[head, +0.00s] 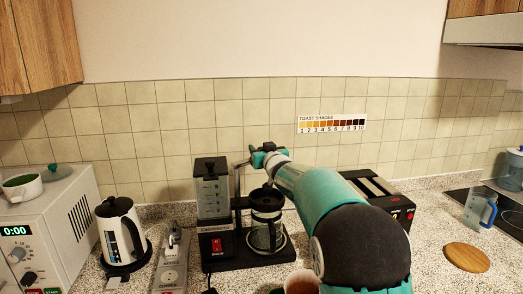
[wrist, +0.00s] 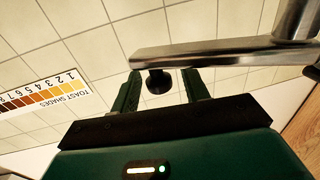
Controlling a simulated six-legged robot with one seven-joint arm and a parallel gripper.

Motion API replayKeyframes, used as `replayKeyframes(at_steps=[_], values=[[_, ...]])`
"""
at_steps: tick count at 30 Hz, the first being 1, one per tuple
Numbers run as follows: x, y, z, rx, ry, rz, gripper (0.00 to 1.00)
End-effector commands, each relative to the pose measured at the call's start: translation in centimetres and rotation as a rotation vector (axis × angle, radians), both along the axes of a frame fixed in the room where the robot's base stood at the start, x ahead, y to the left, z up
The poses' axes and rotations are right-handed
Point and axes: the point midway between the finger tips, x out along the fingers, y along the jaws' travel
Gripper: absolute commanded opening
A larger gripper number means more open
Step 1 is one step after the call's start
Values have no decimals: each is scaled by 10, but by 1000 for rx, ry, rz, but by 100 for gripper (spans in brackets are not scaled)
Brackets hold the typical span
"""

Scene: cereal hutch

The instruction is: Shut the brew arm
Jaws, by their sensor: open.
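The coffee maker (head: 217,232) stands on the counter with a clear water tank at left and a glass carafe (head: 264,232) on its plate. Its brew arm (head: 238,178) is a metal tube rising between tank and carafe; its top is partly hidden by my gripper (head: 259,152). In the wrist view, the brew arm (wrist: 225,50) is a bar crossing the top, with a black nozzle (wrist: 158,82) near its end. My gripper (wrist: 162,75) is open, its fingers on either side of the nozzle. I cannot tell whether they touch it.
A white kettle (head: 120,228) and a microwave (head: 45,225) stand at left. A black toaster (head: 385,195) stands behind my arm at right. A brown cup (head: 301,282) is in front of the coffee maker. A round wooden board (head: 466,257) lies at right.

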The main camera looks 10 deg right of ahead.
Motion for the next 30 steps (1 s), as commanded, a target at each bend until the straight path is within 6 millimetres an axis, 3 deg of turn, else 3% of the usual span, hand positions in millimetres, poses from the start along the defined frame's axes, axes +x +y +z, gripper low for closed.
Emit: replayKeyframes(at_steps=[6, 13, 14, 30], values=[[0, 0, 0, 0, 0, 0, 45], [0, 0, 0, 0, 0, 0, 2], [0, 0, 0, 0, 0, 0, 0], [-3, -1, 0, 0, 0, -29, 0]])
